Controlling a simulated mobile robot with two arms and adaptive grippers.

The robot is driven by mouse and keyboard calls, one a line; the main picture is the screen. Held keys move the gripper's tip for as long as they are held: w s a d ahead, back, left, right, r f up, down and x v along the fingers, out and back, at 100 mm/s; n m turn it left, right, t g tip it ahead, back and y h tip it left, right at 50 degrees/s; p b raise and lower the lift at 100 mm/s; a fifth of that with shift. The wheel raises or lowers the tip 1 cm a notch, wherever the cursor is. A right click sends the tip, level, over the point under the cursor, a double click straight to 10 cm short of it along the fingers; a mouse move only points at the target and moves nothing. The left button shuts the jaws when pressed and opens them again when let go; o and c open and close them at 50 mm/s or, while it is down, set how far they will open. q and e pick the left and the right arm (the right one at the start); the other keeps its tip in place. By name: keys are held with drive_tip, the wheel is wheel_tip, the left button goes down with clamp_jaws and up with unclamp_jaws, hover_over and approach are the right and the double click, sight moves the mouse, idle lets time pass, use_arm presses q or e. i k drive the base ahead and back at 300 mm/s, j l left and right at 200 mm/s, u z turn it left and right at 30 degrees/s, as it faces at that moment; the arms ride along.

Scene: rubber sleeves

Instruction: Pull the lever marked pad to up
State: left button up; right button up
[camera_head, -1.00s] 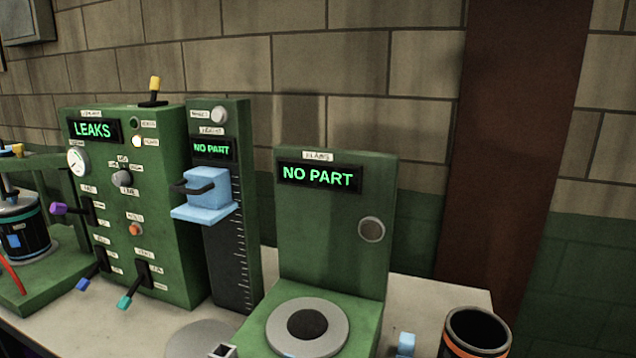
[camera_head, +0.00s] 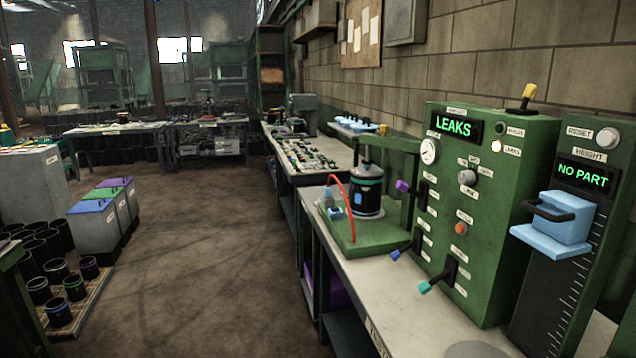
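The green leak-test panel (camera_head: 483,215) stands on the bench at the right, its display reading LEAKS. On its front are a purple-tipped lever (camera_head: 402,186), a blue-tipped lever (camera_head: 396,254) and a teal-tipped lever (camera_head: 425,287). The blue and teal tips hang low, out from their dark slots; the purple one sticks out to the left. A yellow-tipped lever (camera_head: 528,93) stands up on top of the panel. The small labels beside the levers are too small to read, so I cannot tell which is marked pad. Neither of my grippers is in view.
A black sleeve (camera_head: 367,190) stands on a green fixture left of the panel, with a red hose (camera_head: 345,208) in front. The height gauge (camera_head: 565,250) with its blue slide stands at right, reading NO PART. The floor (camera_head: 200,260) left of the bench is open.

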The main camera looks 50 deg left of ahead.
sight(403, 186)
drive_tip(key=u, duration=1.05)
drive_tip(key=z, duration=0.65)
drive_tip(key=i+j+z, duration=0.2)
drive_tip(key=j+z, duration=0.3)
drive_tip(key=i+j+z, duration=0.1)
drive_tip(key=j+z, duration=0.85)
drive_tip(key=j, duration=0.8)
drive_tip(key=k+j+z, duration=0.1)
drive_tip(key=j, duration=0.95)
drive_tip(key=k+j+z, duration=0.1)
drive_tip(key=j, duration=0.4)
drive_tip(key=k+j, duration=0.1)
drive_tip(key=j, duration=0.45)
drive_tip(key=k+j+z, duration=0.1)
drive_tip(key=j, duration=0.4)
drive_tip(key=k+j, duration=0.1)
drive_tip(key=j, duration=0.45)
drive_tip(key=i+z, duration=0.05)
